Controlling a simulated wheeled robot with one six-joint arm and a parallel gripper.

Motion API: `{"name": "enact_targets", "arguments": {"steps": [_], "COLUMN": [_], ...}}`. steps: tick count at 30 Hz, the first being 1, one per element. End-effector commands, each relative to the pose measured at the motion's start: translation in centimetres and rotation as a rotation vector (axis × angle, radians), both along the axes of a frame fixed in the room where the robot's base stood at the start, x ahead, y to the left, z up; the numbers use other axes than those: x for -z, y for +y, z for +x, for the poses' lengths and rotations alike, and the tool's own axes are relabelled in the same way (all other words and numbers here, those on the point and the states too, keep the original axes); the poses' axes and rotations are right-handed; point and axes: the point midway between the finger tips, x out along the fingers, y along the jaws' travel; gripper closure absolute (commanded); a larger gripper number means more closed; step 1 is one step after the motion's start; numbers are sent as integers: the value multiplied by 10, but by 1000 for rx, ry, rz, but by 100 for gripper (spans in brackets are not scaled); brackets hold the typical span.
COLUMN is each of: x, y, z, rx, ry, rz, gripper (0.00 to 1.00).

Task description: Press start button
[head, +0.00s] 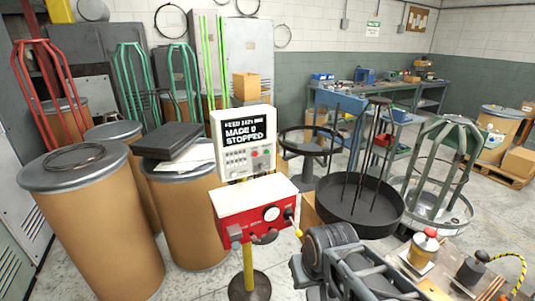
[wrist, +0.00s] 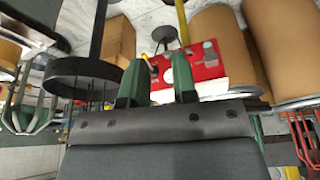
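A white control box (head: 229,172) stands left of centre in the head view. Its dark screen (head: 244,130) reads MADE 0 and STOPPED. Below the screen are a grey keypad and small coloured buttons (head: 260,153) to its right; their labels are too small to read, so I cannot tell which is start. A red box (head: 245,210) with a dial is mounted just below on a yellow post. My gripper (wrist: 158,78) is in the wrist view, its two green fingers apart with nothing between them. The red box (wrist: 212,62) appears beyond them; the wrist view looks upside down and the buttons are not visible there.
Brown drums (head: 95,225) stand left of the post. A black round tray (head: 360,203) with upright rods is to the right. A bench (head: 450,265) with a red-topped jar is at the lower right. A dark roller mechanism (head: 345,255) fills the bottom centre.

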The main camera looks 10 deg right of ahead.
Motion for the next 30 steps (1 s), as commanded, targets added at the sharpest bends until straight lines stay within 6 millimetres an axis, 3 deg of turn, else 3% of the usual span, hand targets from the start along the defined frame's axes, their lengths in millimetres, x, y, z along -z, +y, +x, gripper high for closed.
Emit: {"name": "enact_targets", "arguments": {"steps": [8,30], "x": [0,0], "y": [0,0], "z": [0,0], "rx": [0,0], "ry": [0,0], "rz": [0,0], "gripper": [100,100]}}
